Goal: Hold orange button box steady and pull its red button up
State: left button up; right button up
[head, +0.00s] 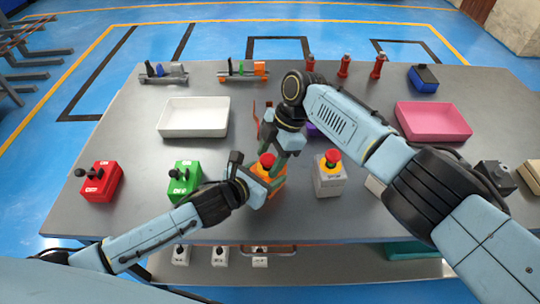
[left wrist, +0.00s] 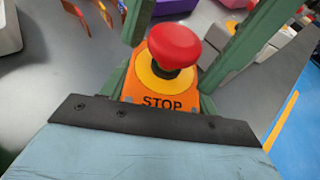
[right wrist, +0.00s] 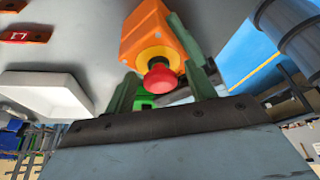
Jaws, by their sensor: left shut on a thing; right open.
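The orange button box (head: 272,193) stands on the grey table, with a red mushroom button (head: 267,160) on a yellow collar. In the left wrist view, the box (left wrist: 140,88) reads STOP below the red button (left wrist: 174,46). My left gripper (head: 266,184) is shut on the box, its green fingers on either side. My right gripper (head: 279,158) comes from above, open. In the right wrist view, the red button (right wrist: 160,80) lies between its two spread fingers, with the orange box (right wrist: 145,32) beyond. Whether the fingers touch the button cannot be told.
A grey box with a red button (head: 328,184) stands close to the right. A green switch box (head: 185,181) and a red one (head: 101,182) stand to the left. A white tray (head: 193,117) and a pink tray (head: 433,121) lie farther back.

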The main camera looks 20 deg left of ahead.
grip_shut()
jog(key=shift+r, duration=0.7)
grip_release()
jog(key=v, duration=1.2)
jog(key=shift+a, duration=0.1)
